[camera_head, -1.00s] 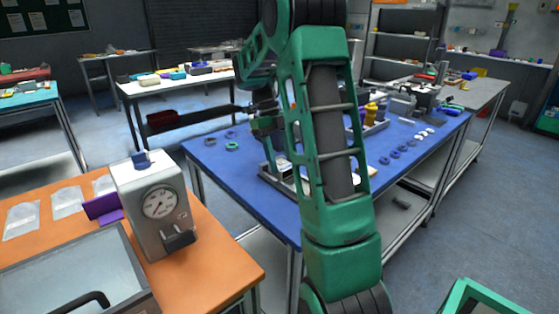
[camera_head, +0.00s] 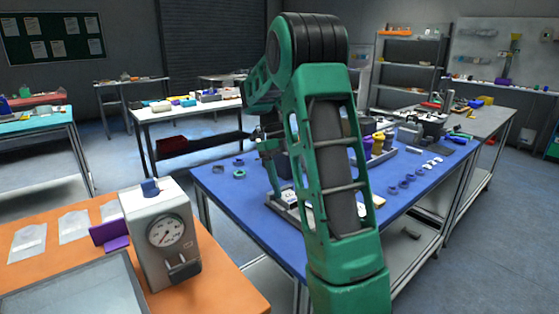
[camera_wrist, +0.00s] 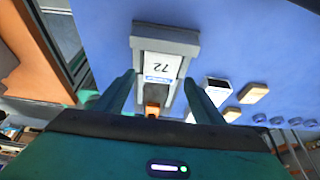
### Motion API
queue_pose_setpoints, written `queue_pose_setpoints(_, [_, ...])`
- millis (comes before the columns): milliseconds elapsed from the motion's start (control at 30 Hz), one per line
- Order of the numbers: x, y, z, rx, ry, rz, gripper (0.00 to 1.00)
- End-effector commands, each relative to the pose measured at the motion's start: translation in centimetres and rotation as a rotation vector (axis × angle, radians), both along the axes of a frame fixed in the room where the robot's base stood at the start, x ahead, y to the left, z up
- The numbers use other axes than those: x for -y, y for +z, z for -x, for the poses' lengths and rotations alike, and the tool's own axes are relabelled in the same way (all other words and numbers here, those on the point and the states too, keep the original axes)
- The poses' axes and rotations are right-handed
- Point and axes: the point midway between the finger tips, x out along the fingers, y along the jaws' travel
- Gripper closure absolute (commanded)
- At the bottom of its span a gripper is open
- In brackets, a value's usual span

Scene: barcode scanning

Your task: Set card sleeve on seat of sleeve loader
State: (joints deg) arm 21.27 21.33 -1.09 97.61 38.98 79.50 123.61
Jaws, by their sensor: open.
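In the wrist view, a grey fixture (camera_wrist: 180,42), apparently the sleeve loader, stands on the blue table. A flat white card-like piece (camera_wrist: 162,66), marked 72 with a blue label, lies within its frame; it looks like the card sleeve, though I cannot tell for certain. My gripper (camera_wrist: 159,76) is open, its fingers apart on either side of this piece with no visible grip on it. An orange block (camera_wrist: 152,109) shows between the fingers. In the head view my arm hides part of the fixture (camera_head: 285,208).
The blue table (camera_head: 235,190) holds rings at left and right and bottles (camera_head: 378,143) behind my arm. The wrist view shows a white-topped box (camera_wrist: 217,88) and tan blocks (camera_wrist: 252,92) right of the fixture. An orange table (camera_head: 228,285) with a gauge box (camera_head: 160,235) stands at left.

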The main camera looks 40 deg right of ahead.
Motion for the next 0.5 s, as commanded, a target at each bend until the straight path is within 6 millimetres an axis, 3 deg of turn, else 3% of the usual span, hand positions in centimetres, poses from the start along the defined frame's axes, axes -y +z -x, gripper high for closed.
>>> queue_pose_setpoints(500, [0.1,5.5,-2.4,0.0,0.001,-0.001,0.37])
